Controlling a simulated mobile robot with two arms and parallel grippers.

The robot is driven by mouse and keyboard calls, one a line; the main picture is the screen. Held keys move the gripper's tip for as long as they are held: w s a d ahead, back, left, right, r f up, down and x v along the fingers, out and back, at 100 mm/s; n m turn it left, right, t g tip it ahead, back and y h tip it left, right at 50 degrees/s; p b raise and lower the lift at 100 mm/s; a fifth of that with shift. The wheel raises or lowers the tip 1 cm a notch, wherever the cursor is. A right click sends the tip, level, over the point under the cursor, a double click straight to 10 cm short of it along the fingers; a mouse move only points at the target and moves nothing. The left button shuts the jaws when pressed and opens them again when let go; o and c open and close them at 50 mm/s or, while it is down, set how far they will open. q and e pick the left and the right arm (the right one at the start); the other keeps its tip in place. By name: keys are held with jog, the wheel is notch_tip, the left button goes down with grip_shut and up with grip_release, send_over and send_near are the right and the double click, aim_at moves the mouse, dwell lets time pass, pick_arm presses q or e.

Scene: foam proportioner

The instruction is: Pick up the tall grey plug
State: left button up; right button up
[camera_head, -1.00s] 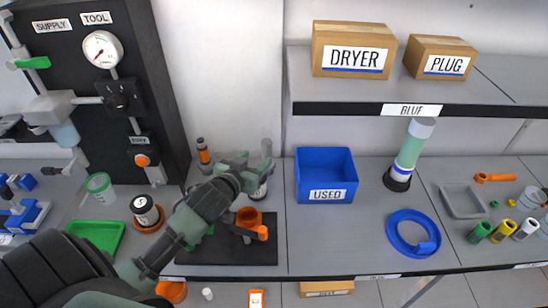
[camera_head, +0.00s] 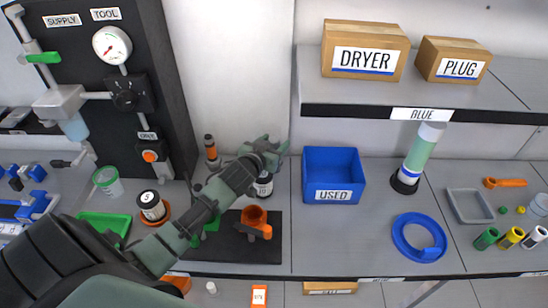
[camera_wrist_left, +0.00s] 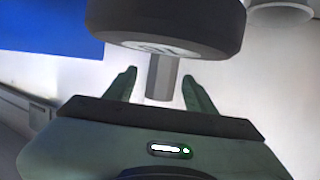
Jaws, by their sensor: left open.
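The tall grey plug (camera_wrist_left: 162,78) shows in the left wrist view as a short faceted grey shaft. It sticks out of a dark round top that carries a pale label. My left gripper (camera_wrist_left: 159,88) is open, with one green finger on each side of the plug; whether they touch it I cannot tell. In the head view my left gripper (camera_head: 268,150) is over the dark-and-white bottle (camera_head: 264,187) behind the black mat, and it hides the plug there. My right gripper is in neither view.
A blue USED bin (camera_head: 333,176) stands just right of the bottle. An orange-banded dark bottle (camera_head: 211,150) is close on the left. The shelf (camera_head: 420,96) overhangs to the right.

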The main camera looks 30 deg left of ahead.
pick_arm(q)
grip_shut()
dwell(1.4)
